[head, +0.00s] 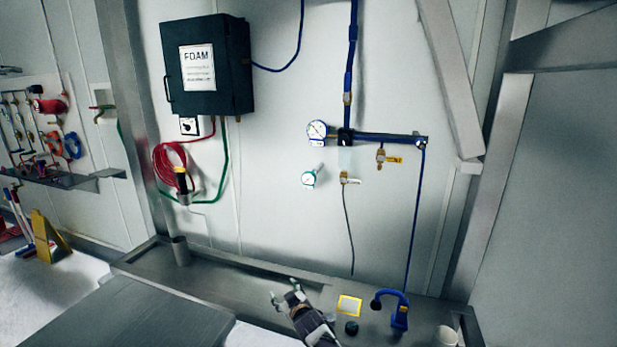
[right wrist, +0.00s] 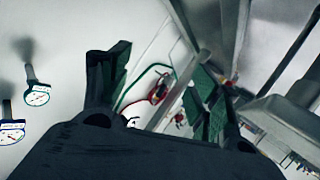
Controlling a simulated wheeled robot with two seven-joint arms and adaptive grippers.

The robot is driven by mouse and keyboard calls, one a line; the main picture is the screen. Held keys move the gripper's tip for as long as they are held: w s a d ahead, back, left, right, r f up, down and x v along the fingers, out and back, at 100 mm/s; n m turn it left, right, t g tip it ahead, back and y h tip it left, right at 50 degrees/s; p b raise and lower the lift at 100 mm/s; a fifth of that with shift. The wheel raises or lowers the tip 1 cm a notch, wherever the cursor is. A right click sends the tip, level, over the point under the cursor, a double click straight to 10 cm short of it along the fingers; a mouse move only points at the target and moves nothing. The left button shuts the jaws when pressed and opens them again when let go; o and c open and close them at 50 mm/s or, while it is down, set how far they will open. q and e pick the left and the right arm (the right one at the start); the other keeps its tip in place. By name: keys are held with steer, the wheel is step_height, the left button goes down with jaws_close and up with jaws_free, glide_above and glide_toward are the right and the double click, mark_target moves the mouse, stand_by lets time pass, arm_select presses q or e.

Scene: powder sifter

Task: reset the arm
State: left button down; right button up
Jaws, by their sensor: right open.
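My right gripper (head: 284,291) is low in the middle of the head view, over the steel trough along the wall. Its fingers are apart and nothing is between them. In the right wrist view its two dark fingers (right wrist: 157,90) stand wide apart, with the wall and a red and green hose beyond them. My left gripper is in neither view.
A steel table (head: 150,315) stands front left. On the steel trough (head: 235,277) are a steel cylinder (head: 180,251), a yellow-framed card (head: 349,305), a dark round piece (head: 352,327), a blue hooked fitting (head: 398,312) and a white cup (head: 446,336). A FOAM box (head: 232,65) hangs above.

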steer(key=s+d+f+m+g+h, duration=0.1)
steer(key=s+d+f, duration=0.25)
steer(key=f, duration=0.35)
steer(key=s+d+f+m+g+h, duration=0.15)
steer(key=d+f, duration=0.25)
steer(key=f, duration=0.4)
steer(key=s+d+f+m, duration=0.1)
steer(key=s+d+f, duration=0.3)
steer(key=f, duration=0.3)
steer(key=s+d+f+m+g+h, duration=0.1)
steer(key=s+d+f+g, duration=0.1)
steer(key=s+d+f, duration=0.5)
steer(key=s+d+f+m+g+h, duration=0.1)
steer(key=s+d+f, duration=0.2)
steer(key=s+f, duration=0.65)
steer(key=s+d+f+g, duration=0.2)
steer(key=s+d+f, duration=0.2)
steer(key=s, duration=1)
steer(key=s+d+f+g+h, duration=0.1)
steer(key=s+d+f, duration=0.3)
steer(key=s, duration=1)
steer(key=s+d+f+g, duration=0.3)
steer(key=s+f, duration=0.3)
steer(key=s, duration=0.8)
steer(key=shift+s+d+f+m, duration=0.25)
steer(key=shift+s+d+m, duration=0.1)
steer(key=shift+d, duration=0.55)
steer(key=shift+h, duration=0.25)
